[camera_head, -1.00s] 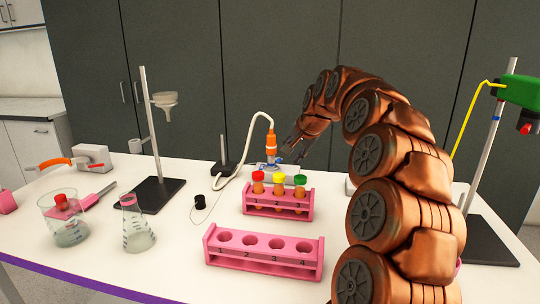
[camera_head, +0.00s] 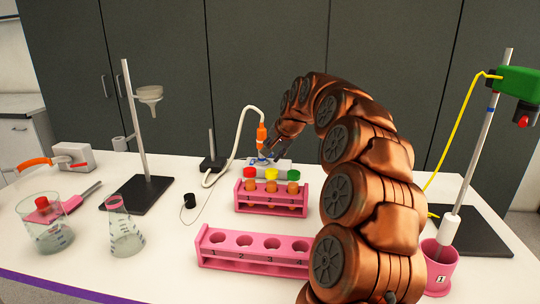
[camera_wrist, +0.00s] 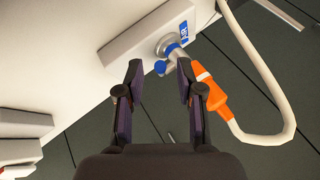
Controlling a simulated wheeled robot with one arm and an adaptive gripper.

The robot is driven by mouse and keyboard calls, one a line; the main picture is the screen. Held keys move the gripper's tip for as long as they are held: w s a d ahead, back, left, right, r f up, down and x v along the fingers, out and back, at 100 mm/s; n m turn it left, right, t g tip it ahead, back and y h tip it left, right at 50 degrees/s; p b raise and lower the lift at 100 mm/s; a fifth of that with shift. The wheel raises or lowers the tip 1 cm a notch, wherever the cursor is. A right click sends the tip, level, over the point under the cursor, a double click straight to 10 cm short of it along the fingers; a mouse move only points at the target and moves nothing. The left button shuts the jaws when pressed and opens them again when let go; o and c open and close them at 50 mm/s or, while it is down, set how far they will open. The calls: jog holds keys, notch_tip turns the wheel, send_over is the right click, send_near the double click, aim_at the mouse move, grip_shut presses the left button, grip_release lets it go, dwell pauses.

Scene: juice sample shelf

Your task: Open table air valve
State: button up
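The table air valve (camera_wrist: 172,49) is a metal fitting with a small blue handle (camera_wrist: 160,67), mounted on a pale block (camera_wrist: 130,45) with a blue AIR label. In the head view the valve (camera_head: 261,161) is at the back of the table, partly hidden by my gripper. An orange hose connector (camera_wrist: 208,91) is attached to it. My gripper (camera_wrist: 160,66) is open, with the blue handle between or just beyond its fingertips. I cannot tell whether a finger touches it. In the head view my gripper (camera_head: 270,152) is beside the valve.
A white hose (camera_wrist: 262,70) loops from the orange connector. A pink rack (camera_head: 271,209) with several capped tubes stands in front of the valve, and an empty pink rack (camera_head: 255,262) is nearer. Stands, a beaker (camera_head: 45,232) and a flask (camera_head: 125,238) are around.

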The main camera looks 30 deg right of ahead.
jog(key=shift+x, duration=1.45)
grip_shut()
